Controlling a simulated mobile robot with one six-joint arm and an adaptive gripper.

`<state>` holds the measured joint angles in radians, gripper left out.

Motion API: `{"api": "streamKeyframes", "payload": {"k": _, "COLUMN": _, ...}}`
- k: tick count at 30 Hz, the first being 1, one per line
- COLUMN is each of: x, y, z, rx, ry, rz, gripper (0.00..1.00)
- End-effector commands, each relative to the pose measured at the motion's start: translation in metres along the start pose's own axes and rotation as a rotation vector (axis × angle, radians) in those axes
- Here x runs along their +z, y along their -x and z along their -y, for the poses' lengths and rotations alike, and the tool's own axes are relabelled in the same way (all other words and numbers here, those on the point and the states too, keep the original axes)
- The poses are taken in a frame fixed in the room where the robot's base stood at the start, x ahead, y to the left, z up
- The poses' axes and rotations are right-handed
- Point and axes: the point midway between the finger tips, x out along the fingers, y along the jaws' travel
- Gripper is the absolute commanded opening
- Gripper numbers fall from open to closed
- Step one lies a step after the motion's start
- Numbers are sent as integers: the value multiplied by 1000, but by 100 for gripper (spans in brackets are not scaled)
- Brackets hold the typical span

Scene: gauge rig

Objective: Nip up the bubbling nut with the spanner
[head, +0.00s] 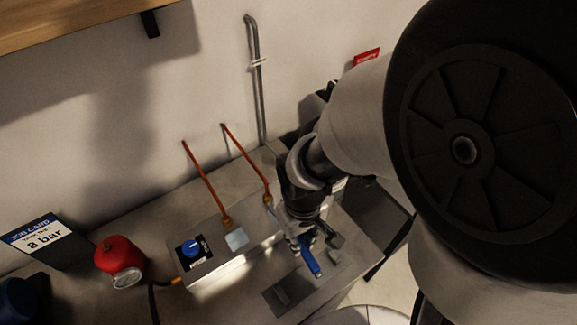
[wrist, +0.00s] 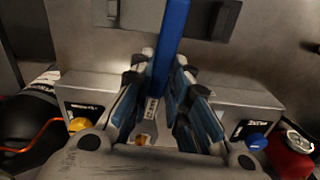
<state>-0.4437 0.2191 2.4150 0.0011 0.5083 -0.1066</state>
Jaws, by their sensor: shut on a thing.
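My gripper (head: 303,238) is shut on the blue-handled spanner (head: 312,262), above the right part of the bench. In the wrist view the blue handle (wrist: 171,38) runs up from between the fingers (wrist: 160,72). A pale marked part of the spanner shows lower down between them. The spanner's jaw is not clear. Two copper pipes run down to brass nuts on a grey block; the left nut (head: 227,222) is in plain view, and the right nut (head: 267,198) is close left of my gripper. No bubbles can be made out at either nut.
The grey block (head: 215,262) carries a blue knob (head: 190,248). A red pump with a gauge (head: 119,257) and a job card reading 8 bar (head: 38,238) stand left. A dark holder (head: 283,294) lies in front of the block. A grey pipe (head: 258,85) climbs the wall.

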Motion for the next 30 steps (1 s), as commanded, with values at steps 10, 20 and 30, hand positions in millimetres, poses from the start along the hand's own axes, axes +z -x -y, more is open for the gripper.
{"api": "streamKeyframes", "payload": {"k": 10, "x": 2, "y": 0, "z": -1, "rx": 0, "ry": -8, "rz": -2, "gripper": 0}}
{"api": "streamKeyframes", "payload": {"k": 20, "x": -5, "y": -18, "z": -1, "rx": 0, "ry": -7, "rz": -1, "gripper": 0}}
{"api": "streamKeyframes", "payload": {"k": 30, "x": -13, "y": -36, "z": -1, "rx": 0, "ry": -7, "rz": -2, "gripper": 0}}
